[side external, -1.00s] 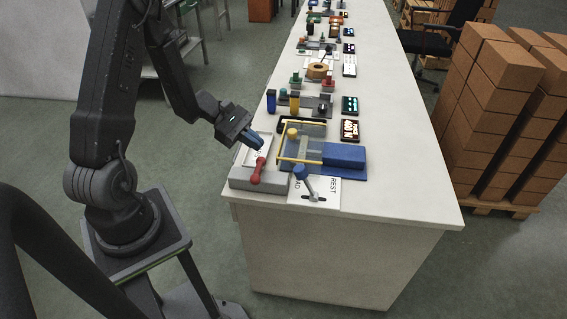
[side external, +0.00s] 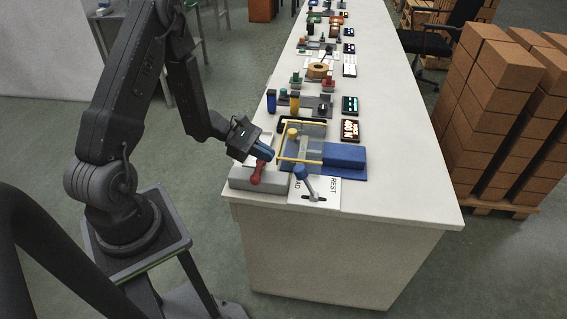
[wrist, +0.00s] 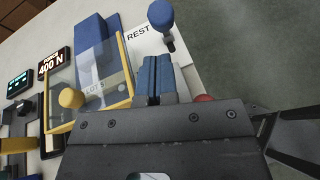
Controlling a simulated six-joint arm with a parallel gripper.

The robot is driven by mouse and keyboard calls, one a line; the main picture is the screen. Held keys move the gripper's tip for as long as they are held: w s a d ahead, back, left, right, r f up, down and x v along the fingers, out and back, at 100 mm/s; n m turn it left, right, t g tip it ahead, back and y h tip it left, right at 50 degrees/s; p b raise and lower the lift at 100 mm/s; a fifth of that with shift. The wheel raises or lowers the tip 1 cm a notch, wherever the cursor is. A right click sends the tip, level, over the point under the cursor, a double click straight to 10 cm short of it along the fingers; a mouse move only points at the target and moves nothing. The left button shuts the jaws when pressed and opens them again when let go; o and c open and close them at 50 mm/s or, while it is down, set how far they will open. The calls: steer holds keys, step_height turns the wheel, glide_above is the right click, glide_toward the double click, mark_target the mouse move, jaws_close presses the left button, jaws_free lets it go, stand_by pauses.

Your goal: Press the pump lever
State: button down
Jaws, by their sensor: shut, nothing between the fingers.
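A red-handled lever (side external: 257,172) stands on a grey base (side external: 240,178) at the near left corner of the bench. A blue-knobbed lever (side external: 300,171) stands to its right on a white plate marked REST (side external: 328,190). No label shows which one is the pump lever. My gripper (side external: 271,155) is shut and empty, its blue fingers just above and right of the red handle. Contact cannot be told. In the wrist view the shut fingers (wrist: 155,78) point towards the plate, and the red handle (wrist: 204,98) is mostly hidden behind the gripper body.
A yellow-framed clear guard (side external: 301,142) and a blue block (side external: 344,155) lie right of my fingers. A display reading 400 N (side external: 349,130) is behind them. Several other devices line the bench (side external: 400,190) further back. Its front right is clear.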

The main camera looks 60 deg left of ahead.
mark_target(299, 165)
steer(key=x, duration=0.5)
steer(key=shift+w+d, duration=0.1)
steer(key=shift+d, duration=0.05)
steer(key=shift+w+d+r+g, duration=0.25)
steer(key=shift+d+g, duration=0.05)
steer(key=shift+g, duration=0.1)
steer(key=shift+w+d+r+y, duration=0.1)
steer(key=shift+w+r+y, duration=0.05)
steer(key=shift+y, duration=0.15)
steer(key=shift+w+d+r+g+y, duration=0.3)
steer(key=shift+w+d+r+y, duration=0.1)
steer(key=shift+w+d+y, duration=0.1)
steer(key=w+d+r+g+y, duration=0.1)
steer(key=w+d+g+y, duration=0.2)
steer(key=w+d, duration=0.3)
steer(key=shift+w+d+n+g+y, duration=0.3)
steer(key=shift+n+y, duration=0.1)
